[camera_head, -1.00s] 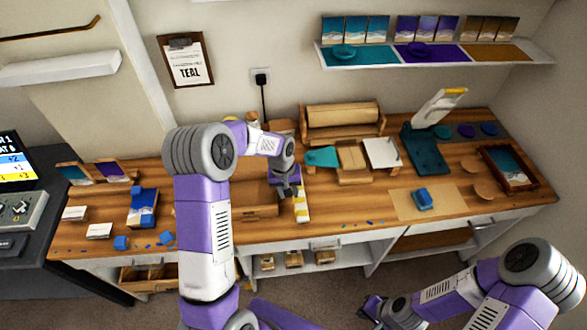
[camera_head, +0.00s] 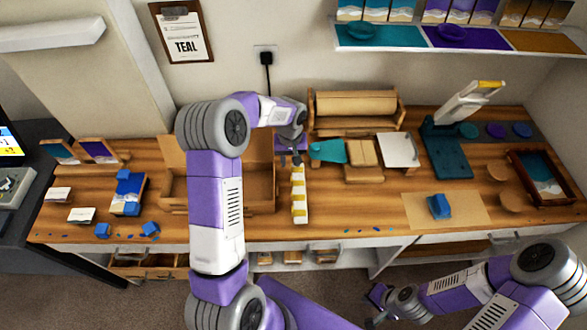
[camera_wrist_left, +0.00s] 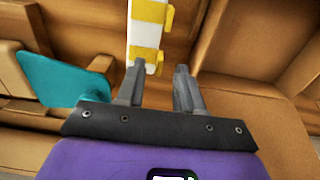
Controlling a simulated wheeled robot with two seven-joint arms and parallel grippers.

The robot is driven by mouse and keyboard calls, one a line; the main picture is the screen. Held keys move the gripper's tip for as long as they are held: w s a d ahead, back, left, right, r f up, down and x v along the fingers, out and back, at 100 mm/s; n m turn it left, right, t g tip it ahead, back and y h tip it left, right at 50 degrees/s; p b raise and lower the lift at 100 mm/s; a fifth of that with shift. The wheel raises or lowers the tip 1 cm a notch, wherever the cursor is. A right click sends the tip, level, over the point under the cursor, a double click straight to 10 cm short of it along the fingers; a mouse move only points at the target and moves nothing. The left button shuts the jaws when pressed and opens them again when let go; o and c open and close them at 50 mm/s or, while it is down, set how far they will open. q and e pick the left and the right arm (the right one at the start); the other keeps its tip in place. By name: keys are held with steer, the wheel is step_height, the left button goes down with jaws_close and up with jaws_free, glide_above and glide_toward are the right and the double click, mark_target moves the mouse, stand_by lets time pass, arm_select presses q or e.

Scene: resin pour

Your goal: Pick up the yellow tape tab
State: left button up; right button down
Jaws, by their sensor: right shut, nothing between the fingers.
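A white strip (camera_head: 300,181) with several yellow tape tabs (camera_head: 299,212) lies on the wooden bench, pointing toward its front edge. In the left wrist view the strip (camera_wrist_left: 148,35) carries a yellow tab (camera_wrist_left: 147,57) close to the left finger's tip and another yellow tab (camera_wrist_left: 150,13) farther along. My left gripper (camera_head: 292,156) is over the bench at the strip's back end. In the wrist view its fingers (camera_wrist_left: 160,78) are apart with nothing between them. I cannot tell if a finger touches the strip. My right gripper (camera_head: 372,305) is shut and empty, low in front of the bench.
An open cardboard box (camera_head: 262,170) stands left of the strip. A teal piece (camera_head: 328,151) and wooden blocks (camera_head: 362,153) lie to its right. A blue block (camera_head: 439,207) sits on a tan sheet. Small blue bits lie near the front edge.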

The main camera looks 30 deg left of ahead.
arm_select(q)
steer(key=shift+w+f, duration=0.15)
steer(key=shift+f, duration=0.8)
steer(key=shift+c, duration=0.3)
jaws_close()
steer(key=shift+r, duration=0.15)
